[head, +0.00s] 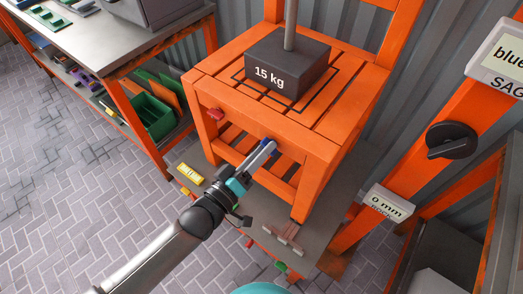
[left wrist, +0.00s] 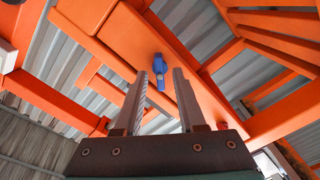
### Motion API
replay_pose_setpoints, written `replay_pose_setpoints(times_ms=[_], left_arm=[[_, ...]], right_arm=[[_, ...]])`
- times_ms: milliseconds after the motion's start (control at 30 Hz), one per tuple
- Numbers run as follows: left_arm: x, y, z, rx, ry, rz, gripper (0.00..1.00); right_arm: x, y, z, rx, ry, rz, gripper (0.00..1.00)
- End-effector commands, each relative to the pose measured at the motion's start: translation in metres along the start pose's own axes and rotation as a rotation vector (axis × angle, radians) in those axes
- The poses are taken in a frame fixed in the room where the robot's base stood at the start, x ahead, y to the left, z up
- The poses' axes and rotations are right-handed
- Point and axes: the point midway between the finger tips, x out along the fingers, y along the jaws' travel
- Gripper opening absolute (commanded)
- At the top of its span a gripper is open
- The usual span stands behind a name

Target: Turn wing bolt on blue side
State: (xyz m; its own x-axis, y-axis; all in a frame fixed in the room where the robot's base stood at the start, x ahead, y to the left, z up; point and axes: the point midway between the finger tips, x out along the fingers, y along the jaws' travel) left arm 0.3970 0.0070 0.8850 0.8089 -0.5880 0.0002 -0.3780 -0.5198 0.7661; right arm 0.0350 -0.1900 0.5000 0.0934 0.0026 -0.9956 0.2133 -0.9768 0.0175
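The blue wing bolt (left wrist: 159,68) sits on an orange beam in the left wrist view, its wing roughly upright in the picture. In the head view it is mostly hidden by the fingers of my left gripper (head: 263,155), at the front of the orange seat frame (head: 225,92). In the left wrist view my left gripper (left wrist: 157,90) has its two fingers apart, with the bolt appearing between their tips. I cannot tell whether the fingers touch it. A red wing bolt (head: 215,114) is on the frame's left side. My right gripper is not in view.
A dark weight marked 15 kg (head: 287,62) stands on the seat. A post at right carries a black knob (head: 452,141) and a "0 mm" display (head: 389,203). A workbench (head: 90,45) with a green bin (head: 152,116) stands at left. Small parts lie on a low platform below.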

Motion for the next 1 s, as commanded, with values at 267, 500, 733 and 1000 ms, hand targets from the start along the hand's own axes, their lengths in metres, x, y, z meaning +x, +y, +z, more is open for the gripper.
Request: replay_pose_setpoints(times_ms=[267, 500, 733, 1000], left_arm=[[-0.0004, -0.0001, 0.0001, 0.0, 0.0, 0.0, 0.07], [-0.0005, -0.0002, 0.0001, 0.0, 0.0, 0.0, 0.0], [-0.0006, -0.0002, 0.0001, 0.0, 0.0, 0.0, 0.0], [-0.0005, 0.0004, -0.0001, 0.035, 0.0, 0.0, 0.0]], right_arm=[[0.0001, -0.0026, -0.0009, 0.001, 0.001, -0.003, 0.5], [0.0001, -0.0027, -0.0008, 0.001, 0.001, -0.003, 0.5], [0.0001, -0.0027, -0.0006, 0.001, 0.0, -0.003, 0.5], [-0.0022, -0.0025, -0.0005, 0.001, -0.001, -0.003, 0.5]])
